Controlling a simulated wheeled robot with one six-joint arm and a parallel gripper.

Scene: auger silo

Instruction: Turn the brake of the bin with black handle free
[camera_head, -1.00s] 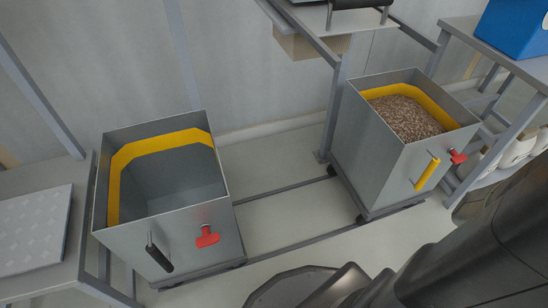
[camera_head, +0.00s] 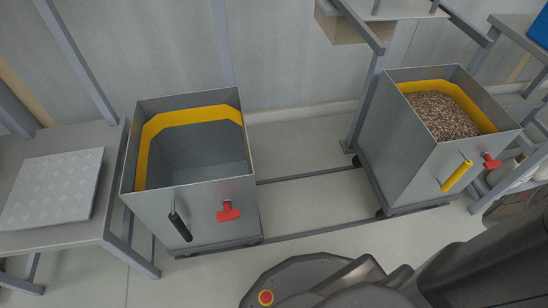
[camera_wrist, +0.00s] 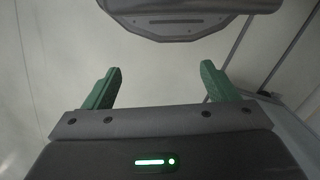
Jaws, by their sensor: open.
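The bin with the black handle (camera_head: 190,205) stands left of centre in the head view, on a low wheeled frame on floor rails. It is a grey metal box, open at the top, with a yellow band inside, and looks empty. Its black handle (camera_head: 180,227) slants on the front face. A red brake knob (camera_head: 228,211) sits right of the handle, its wide bar roughly level. My gripper (camera_wrist: 160,82) shows only in the wrist view, with its green fingers apart and nothing between them. It points at the floor and my base, away from the bin.
A second bin (camera_head: 405,155) with a yellow handle (camera_head: 457,177) and a red knob (camera_head: 491,161) holds brown pellets at the right. A bench (camera_head: 72,240) with a textured plate (camera_head: 52,189) stands left. Floor between the bins (camera_head: 305,205) is clear apart from rails.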

